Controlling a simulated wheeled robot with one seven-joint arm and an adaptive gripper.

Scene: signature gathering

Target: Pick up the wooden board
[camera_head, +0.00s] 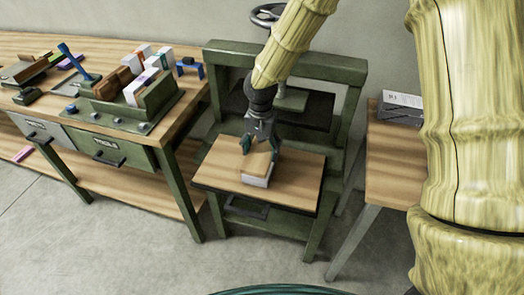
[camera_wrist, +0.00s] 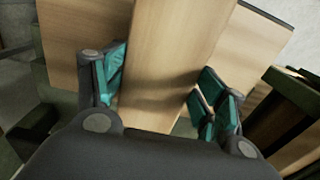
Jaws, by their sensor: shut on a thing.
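The wooden board (camera_head: 256,165) is a small light-brown slab on top of a pale stack (camera_head: 257,180) on the wooden platform of a green press. My gripper (camera_head: 258,146) reaches down from above, with its teal-padded fingers at the board. In the wrist view the board (camera_wrist: 170,50) runs up between the two fingers of my gripper (camera_wrist: 160,95), which are shut on its sides. I cannot tell whether the board is lifted clear of the pale stack.
The press platform (camera_head: 212,172) has bare wood around the stack. The green press frame (camera_head: 350,70) rises behind my gripper, with a handwheel (camera_head: 267,14) above. A workbench (camera_head: 195,100) with tools and blocks stands left; another table (camera_head: 385,170) stands right.

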